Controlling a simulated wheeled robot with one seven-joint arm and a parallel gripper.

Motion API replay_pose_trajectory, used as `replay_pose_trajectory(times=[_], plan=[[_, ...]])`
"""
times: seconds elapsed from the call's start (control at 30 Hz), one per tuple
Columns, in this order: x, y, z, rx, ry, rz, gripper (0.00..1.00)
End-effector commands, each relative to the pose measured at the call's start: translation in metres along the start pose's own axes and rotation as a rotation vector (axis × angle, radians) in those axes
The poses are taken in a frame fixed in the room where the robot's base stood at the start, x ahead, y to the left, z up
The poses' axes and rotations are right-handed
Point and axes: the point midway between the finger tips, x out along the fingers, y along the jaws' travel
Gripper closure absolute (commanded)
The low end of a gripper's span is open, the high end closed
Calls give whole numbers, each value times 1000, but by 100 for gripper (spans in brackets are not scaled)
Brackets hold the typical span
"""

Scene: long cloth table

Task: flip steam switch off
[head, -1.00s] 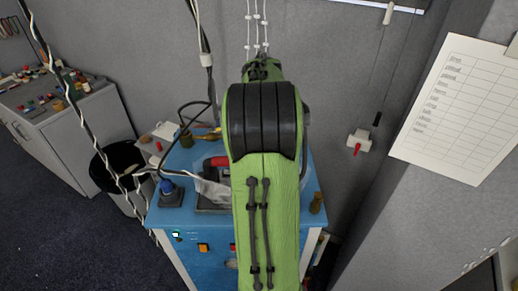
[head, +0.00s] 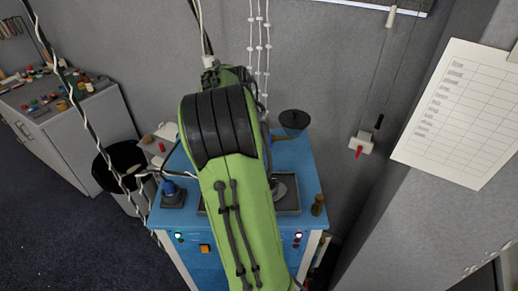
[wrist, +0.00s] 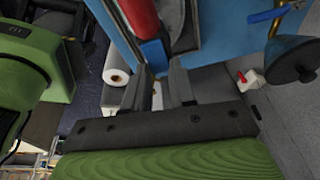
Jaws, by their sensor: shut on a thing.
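My gripper (wrist: 160,75) shows in the wrist view, its two dark fingers around the end of a red handle (wrist: 143,18), which looks like the iron's. The fingertip contact is partly hidden. In the head view my arm covers the gripper and most of the iron. The blue cabinet (head: 190,215) has small front controls: a green-lit one (head: 179,237), an orange one (head: 204,248) and a red and white one (head: 298,239). A white box with a red lever (head: 360,144) is on the wall at right. I cannot tell which is the steam switch.
A dark tray (head: 288,205) lies on the cabinet top, partly behind my arm. A blue-topped holder (head: 171,193) and a brown bottle (head: 318,205) stand at its sides. A dark disc (head: 294,119) is at the back. A black bin (head: 122,163) stands left. Cords hang above.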

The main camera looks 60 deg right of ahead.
Motion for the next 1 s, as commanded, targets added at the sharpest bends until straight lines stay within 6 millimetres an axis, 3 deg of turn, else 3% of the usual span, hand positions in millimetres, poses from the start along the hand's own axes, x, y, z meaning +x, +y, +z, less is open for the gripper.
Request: replay_pose_trajectory(times=[0.17,0.2,0.33,0.67,0.77,1.0], plan=[[0,0,0,4,-1,-1,100],[0,0,0,4,-1,-1,69],[0,0,0,3,-2,-2,49],[-6,-1,0,1,-3,-4,49],[-24,-2,0,1,-3,-7,49],[-96,-1,0,0,-3,-7,49]])
